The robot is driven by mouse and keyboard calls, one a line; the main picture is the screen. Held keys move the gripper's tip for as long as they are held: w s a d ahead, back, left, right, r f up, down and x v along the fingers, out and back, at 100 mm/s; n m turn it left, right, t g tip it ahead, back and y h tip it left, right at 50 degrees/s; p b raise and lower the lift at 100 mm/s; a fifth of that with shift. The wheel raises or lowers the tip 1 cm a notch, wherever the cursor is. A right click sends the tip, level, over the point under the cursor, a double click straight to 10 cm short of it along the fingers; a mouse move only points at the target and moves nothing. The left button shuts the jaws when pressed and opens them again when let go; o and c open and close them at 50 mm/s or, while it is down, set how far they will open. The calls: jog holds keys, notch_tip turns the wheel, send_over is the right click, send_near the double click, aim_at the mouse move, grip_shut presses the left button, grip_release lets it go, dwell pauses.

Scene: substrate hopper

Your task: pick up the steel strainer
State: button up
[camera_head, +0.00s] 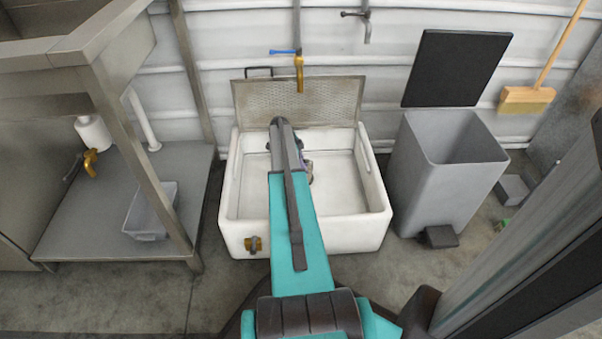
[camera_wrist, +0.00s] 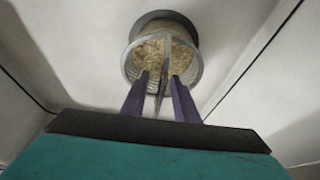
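The steel strainer (camera_wrist: 131,68) shows in the wrist view as a round metal basket with tan, grainy material in it. It sits at a dark round opening in the floor of the white sink (camera_head: 375,222). A thin upright bar crosses the basket's middle. My gripper (camera_wrist: 160,82) is open, its two dark fingers on either side of the bar, with gaps visible on both sides. In the head view, my arm reaches down into the sink and hides most of the strainer and the fingers. Whether the fingertips reach the bar's depth is hard to tell.
A perforated metal screen (camera_head: 335,99) stands at the sink's back, below a brass tap (camera_head: 299,75). A grey bin (camera_head: 440,185) with a raised black lid stands at right. A metal bench with a grey tub (camera_head: 148,222) is at left. The sink walls surround my gripper.

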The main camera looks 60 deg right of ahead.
grip_shut()
jog(key=shift+r, duration=0.1)
jog(key=shift+r+p, duration=0.45)
jog(key=shift+r, duration=0.2)
notch_tip(320, 180, up, 3)
jog(key=shift+a+f+p, duration=0.1)
jog(key=shift+f+p, duration=0.05)
jog(key=shift+p, duration=0.7)
jog(key=s+a+p, duration=0.4)
jog(key=s+a, duration=0.3)
jog(key=a, duration=0.7)
jog(key=shift+s+r, duration=0.2)
jog(key=shift+r, duration=0.25)
